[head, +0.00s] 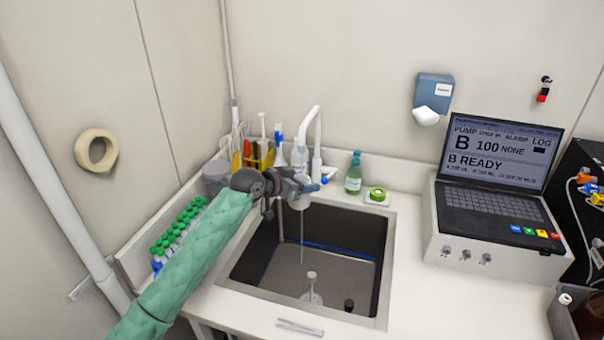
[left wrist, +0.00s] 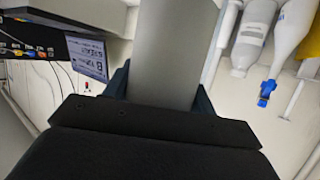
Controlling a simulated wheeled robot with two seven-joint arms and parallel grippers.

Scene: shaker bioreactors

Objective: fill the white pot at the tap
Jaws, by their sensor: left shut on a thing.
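The white tap (head: 317,150) stands at the back edge of the sink, its neck arched forward. My left gripper (head: 290,188) is in front of the tap, above the back of the sink. It is shut on the white pot (head: 299,203), which shows only partly below the jaws. In the left wrist view the pot (left wrist: 178,45) is a pale grey wall between the two dark fingers. A thin stream of water (head: 302,238) falls below the pot into the sink. The pot's mouth is hidden, so I cannot tell how much water it holds. My right gripper is out of view.
The dark sink (head: 340,228) holds a white stemmed object (head: 311,290). A green bottle (head: 354,174) and green tape roll (head: 377,194) stand behind it. Green-capped tubes (head: 178,235) are at left, beside my arm.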

